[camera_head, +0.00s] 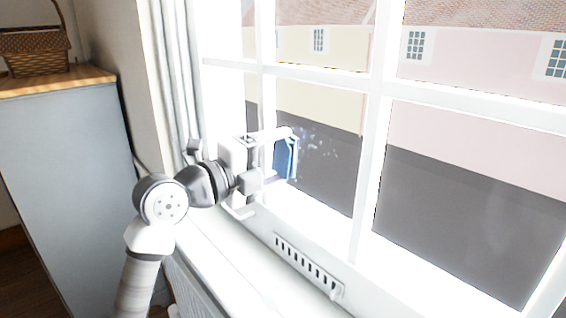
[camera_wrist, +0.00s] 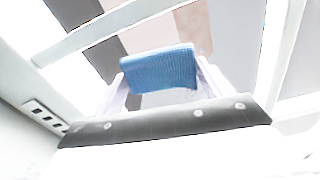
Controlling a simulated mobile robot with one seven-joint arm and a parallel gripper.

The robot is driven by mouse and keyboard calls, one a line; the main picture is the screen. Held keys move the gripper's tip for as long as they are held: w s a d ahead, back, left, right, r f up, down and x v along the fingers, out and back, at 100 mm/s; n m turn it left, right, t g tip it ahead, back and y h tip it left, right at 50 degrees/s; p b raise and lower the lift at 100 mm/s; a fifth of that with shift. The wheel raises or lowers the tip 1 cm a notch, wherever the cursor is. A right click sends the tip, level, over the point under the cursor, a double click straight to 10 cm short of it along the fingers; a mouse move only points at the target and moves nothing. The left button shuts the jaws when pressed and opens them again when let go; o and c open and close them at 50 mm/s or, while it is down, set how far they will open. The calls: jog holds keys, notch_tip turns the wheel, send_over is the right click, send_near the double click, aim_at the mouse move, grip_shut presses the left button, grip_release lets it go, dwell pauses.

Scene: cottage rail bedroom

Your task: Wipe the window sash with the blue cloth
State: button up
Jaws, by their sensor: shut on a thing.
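The blue cloth (camera_head: 285,158) is held in my gripper (camera_head: 279,155), close to the lower left pane of the window sash (camera_head: 371,150). In the wrist view the cloth (camera_wrist: 158,69) is a folded blue pad between the two light fingers of my gripper (camera_wrist: 160,80). The white bars of the sash (camera_wrist: 95,33) show behind it. Pale speckled marks (camera_head: 318,143) show on the pane just right of the cloth. I cannot tell whether the cloth touches the glass.
A white sill (camera_head: 225,262) runs below the window, with a slotted vent strip (camera_head: 308,266) along the frame. A grey cabinet (camera_head: 75,175) with a wooden top stands at the left and bears a wicker basket (camera_head: 35,52). A gathered curtain (camera_head: 172,75) hangs left of the window.

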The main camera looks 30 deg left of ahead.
aim_at(337, 161)
jog(key=shift+w+a, duration=0.2)
jog(key=shift+a, duration=0.25)
jog(key=shift+s+d+r+p, duration=0.25)
jog(key=shift+d+r+p, duration=0.35)
jog(key=shift+d+r, duration=0.45)
jog(key=shift+s+d+r+b, duration=0.15)
jog(key=shift+s+d, duration=0.25)
jog(key=shift+d, duration=0.6)
jog(key=shift+s+d+f+b, duration=0.15)
jog(key=shift+s+d, duration=0.25)
jog(key=shift+d, duration=0.55)
jog(key=shift+s+d+r+b, duration=0.2)
jog(key=shift+s+d, duration=0.2)
jog(key=shift+d, duration=0.6)
jog(key=shift+s+d, duration=0.25)
jog(key=shift+d, duration=0.65)
jog(key=shift+s+d, duration=0.25)
jog(key=shift+d, duration=0.6)
jog(key=shift+b+v, duration=0.7)
jog(key=shift+v, duration=2.25)
jog(key=shift+s+a, duration=0.15)
